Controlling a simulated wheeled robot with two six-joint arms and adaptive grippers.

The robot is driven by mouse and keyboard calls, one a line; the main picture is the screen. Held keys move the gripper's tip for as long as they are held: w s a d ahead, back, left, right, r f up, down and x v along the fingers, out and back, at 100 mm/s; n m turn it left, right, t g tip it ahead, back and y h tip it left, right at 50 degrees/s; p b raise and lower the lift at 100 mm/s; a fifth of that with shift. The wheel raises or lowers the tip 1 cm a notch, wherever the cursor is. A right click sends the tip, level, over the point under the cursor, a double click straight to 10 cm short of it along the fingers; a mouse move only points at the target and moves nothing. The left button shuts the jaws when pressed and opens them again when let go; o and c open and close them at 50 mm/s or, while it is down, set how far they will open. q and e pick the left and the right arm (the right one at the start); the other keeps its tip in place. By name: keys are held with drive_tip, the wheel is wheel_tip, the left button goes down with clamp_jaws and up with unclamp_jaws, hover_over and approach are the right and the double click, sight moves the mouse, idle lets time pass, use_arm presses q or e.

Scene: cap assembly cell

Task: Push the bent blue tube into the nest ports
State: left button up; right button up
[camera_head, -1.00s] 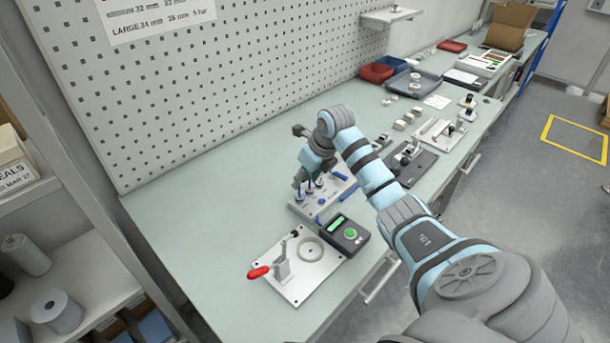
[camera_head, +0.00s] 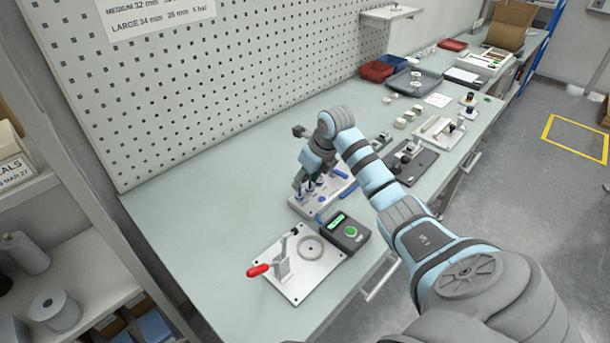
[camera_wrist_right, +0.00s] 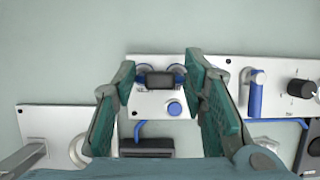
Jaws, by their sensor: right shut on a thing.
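The nest is a pale plate (camera_head: 303,209) on the bench, with upright ports and a blue button; it also shows in the right wrist view (camera_wrist_right: 148,108). My right gripper (camera_head: 308,187) points down over it, its fingers low at the ports. In the right wrist view its two green-padded fingers (camera_wrist_right: 164,82) stand either side of a dark block, with round blue-edged ports just beyond. The gripper is shut on the bent blue tube, which is mostly hidden between the fingers. I cannot tell how deep its ends sit. My left gripper is out of view.
A black tester (camera_head: 343,232) with a green display stands in front of the nest. A plate with a red-handled clamp (camera_head: 283,268) lies at the near left. Other fixtures (camera_head: 411,158) stand further right. The bench to the left of the nest is clear.

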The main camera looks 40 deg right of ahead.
drive_tip(key=shift+f, duration=0.4)
drive_tip(key=o, duration=1)
drive_tip(key=v, duration=1.2)
drive_tip(key=shift+w, duration=0.1)
